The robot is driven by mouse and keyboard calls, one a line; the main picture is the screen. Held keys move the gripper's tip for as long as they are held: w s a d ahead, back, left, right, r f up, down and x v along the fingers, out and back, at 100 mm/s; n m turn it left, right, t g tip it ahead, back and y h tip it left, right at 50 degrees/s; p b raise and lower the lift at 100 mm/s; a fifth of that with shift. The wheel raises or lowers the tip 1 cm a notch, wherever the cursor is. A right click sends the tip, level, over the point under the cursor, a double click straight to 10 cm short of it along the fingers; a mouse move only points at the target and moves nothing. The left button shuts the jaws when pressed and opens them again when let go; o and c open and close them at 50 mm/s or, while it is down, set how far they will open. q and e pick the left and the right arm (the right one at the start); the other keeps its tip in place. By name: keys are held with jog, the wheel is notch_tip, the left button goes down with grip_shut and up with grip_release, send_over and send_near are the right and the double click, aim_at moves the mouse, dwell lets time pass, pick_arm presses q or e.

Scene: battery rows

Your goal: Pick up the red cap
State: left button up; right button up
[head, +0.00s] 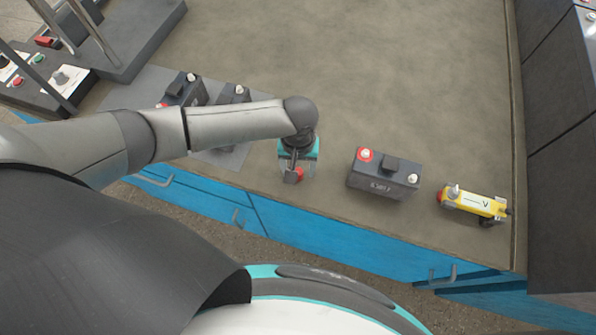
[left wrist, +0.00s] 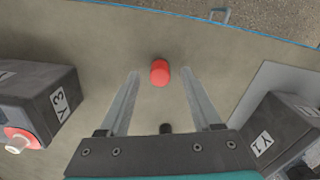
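The red cap (head: 299,174) lies on the bench near its front edge, just below my left gripper (head: 293,177) in the head view. In the left wrist view the small red cap (left wrist: 160,73) shows between the tips of my left gripper's fingers (left wrist: 161,80). The fingers are apart, with a gap on both sides of the cap, and neither touches it. I cannot tell how high the fingertips are above the bench. The gripper partly hides the cap in the head view. My right gripper is not in view.
A dark battery (head: 382,178) with a red terminal stands right of the gripper; a yellow device (head: 474,204) lies farther right. More batteries (head: 184,91) stand on a grey mat (head: 226,157) at left, partly behind my arm. The bench's back middle is clear.

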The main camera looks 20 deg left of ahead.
pick_arm(q)
grip_shut()
dwell(0.3)
dwell(0.3)
